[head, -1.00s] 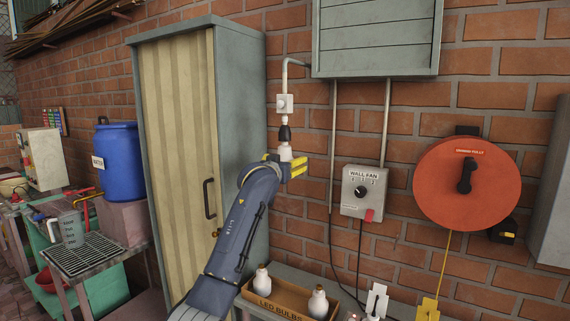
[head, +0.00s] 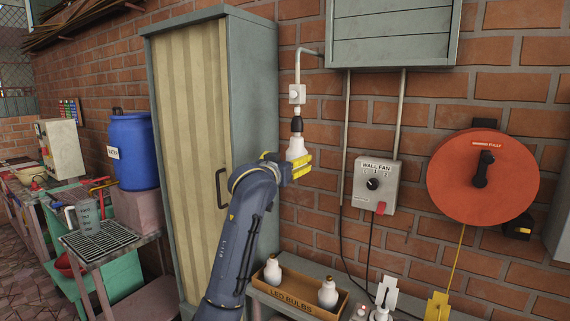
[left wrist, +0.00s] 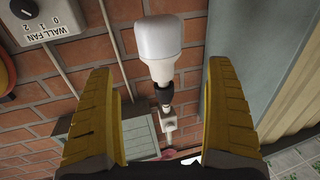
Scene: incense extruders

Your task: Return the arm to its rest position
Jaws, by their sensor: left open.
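A white bulb (head: 296,148) hangs upright from the black holder (head: 297,125) below the wall switch. My left gripper (head: 299,166), with yellow fingers, is just below and at the bulb's lower part in the head view, and partly hides it. In the left wrist view the two yellow fingers (left wrist: 160,78) are spread wide, and the bulb (left wrist: 160,40) shows between and beyond them, apart from both. Nothing is held. My right gripper is not in view.
A tall grey cabinet (head: 256,90) stands close left of the arm. A box of LED bulbs (head: 311,308) sits on the bench below. A wall fan control (head: 375,186) and red reel (head: 482,176) are on the brick wall to the right.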

